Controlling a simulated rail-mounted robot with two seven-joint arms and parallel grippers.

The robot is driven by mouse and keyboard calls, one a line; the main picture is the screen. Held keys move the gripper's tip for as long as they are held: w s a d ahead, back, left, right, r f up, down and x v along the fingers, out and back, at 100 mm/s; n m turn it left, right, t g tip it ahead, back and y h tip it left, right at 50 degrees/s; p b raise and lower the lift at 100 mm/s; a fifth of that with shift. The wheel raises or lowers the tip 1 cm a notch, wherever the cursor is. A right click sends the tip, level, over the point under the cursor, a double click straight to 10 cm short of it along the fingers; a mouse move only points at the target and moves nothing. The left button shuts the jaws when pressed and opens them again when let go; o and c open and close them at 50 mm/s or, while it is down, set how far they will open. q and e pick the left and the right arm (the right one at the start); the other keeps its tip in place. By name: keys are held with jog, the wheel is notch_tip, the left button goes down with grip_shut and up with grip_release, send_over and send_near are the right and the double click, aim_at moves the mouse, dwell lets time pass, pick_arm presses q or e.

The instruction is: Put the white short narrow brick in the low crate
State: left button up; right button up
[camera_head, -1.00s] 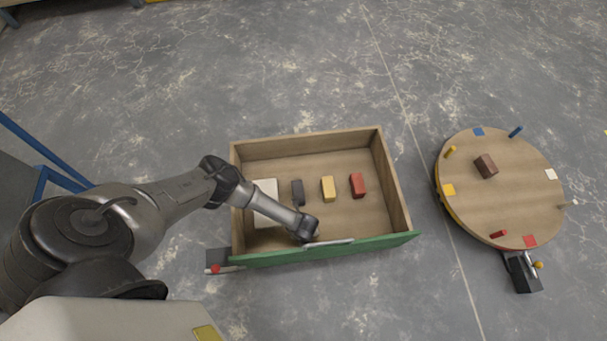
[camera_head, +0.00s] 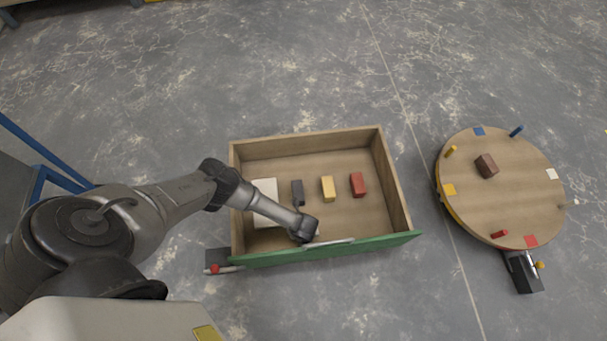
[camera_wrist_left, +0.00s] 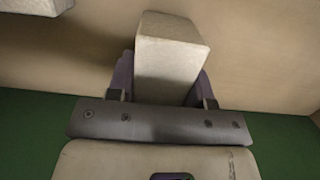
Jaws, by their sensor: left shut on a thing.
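The white short narrow brick (camera_wrist_left: 172,50) is between the fingers of my left gripper (camera_wrist_left: 163,85) in the left wrist view. The gripper is shut on it. In the head view my left arm reaches down into an open wooden box (camera_head: 318,138) with a green front wall (camera_head: 375,246). The gripper and held brick are hidden there under my wrist, close to the green wall. Wood lies behind the brick in the wrist view; I cannot tell whether the brick touches it. I cannot tell whether this box is the low crate. My right gripper is out of view.
In the box lie a white slab (camera_head: 266,190), a dark brick (camera_head: 297,192), a yellow brick (camera_head: 328,188) and a red brick (camera_head: 358,185). A round turntable (camera_head: 500,205) with a brown brick (camera_head: 486,166) stands right. Clear floor separates them.

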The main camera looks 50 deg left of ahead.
pick_arm(q)
jog(key=shift+f, duration=0.15)
jog(key=o, duration=1.2)
jog(key=shift+o, duration=0.2)
jog(key=r+p, duration=0.3)
jog(key=r, duration=0.1)
jog(key=d+r+p, duration=0.1)
jog(key=r+p, duration=0.2)
jog(key=r, duration=0.1)
jog(key=s+r+p, duration=0.1)
jog(key=r+p, duration=0.2)
jog(key=r, duration=0.1)
jog(key=shift+d, duration=0.2)
jog(key=shift+d+r+p, duration=0.15)
jog(key=shift+r+p, duration=0.35)
jog(key=shift+r, duration=0.35)
